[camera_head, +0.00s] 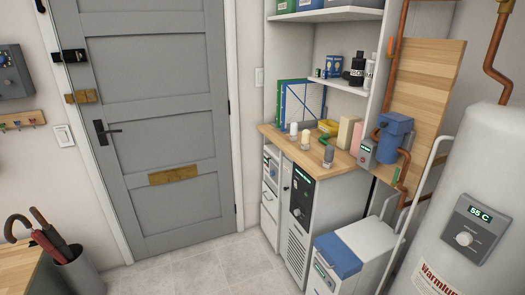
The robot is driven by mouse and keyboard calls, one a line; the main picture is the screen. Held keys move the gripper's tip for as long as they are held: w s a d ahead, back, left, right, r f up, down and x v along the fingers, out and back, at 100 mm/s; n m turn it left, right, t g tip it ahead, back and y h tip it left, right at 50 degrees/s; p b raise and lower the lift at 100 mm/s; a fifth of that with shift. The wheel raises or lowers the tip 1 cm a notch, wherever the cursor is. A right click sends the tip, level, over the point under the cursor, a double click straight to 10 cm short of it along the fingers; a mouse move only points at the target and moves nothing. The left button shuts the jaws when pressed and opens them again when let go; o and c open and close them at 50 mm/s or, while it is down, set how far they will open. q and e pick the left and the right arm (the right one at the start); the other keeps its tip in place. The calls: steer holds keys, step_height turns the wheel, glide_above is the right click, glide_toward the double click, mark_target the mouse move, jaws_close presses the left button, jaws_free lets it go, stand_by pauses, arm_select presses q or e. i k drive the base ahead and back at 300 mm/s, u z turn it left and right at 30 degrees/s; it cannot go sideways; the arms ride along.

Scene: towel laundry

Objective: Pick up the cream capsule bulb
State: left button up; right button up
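Three small upright capsule-shaped things stand on the wooden counter (348,163) of the cabinet, right of the door. The left one (293,131) is whitish. The middle one (305,140) looks cream and is most likely the cream capsule bulb, but it is too small to be sure. The right one (328,156) is grey and nearest the counter's front edge. They stand apart from each other. Neither of my grippers is in view.
Behind them are a yellow tray (328,127), a cream block (346,132) and a pink block (356,137). A shelf (350,88) hangs above. A blue-lidded white bin (338,254) and a water heater (455,180) stand right. The tiled floor (205,268) is clear.

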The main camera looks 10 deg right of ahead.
mark_target(306, 133)
steer(key=u, duration=0.2)
steer(key=k, duration=0.45)
steer(key=u, duration=0.45)
steer(key=i, duration=1.55)
steer(key=z, duration=1.05)
steer(key=i, duration=1.1)
steer(key=z, duration=1.1)
steer(key=i, duration=0.25)
steer(key=z, duration=0.25)
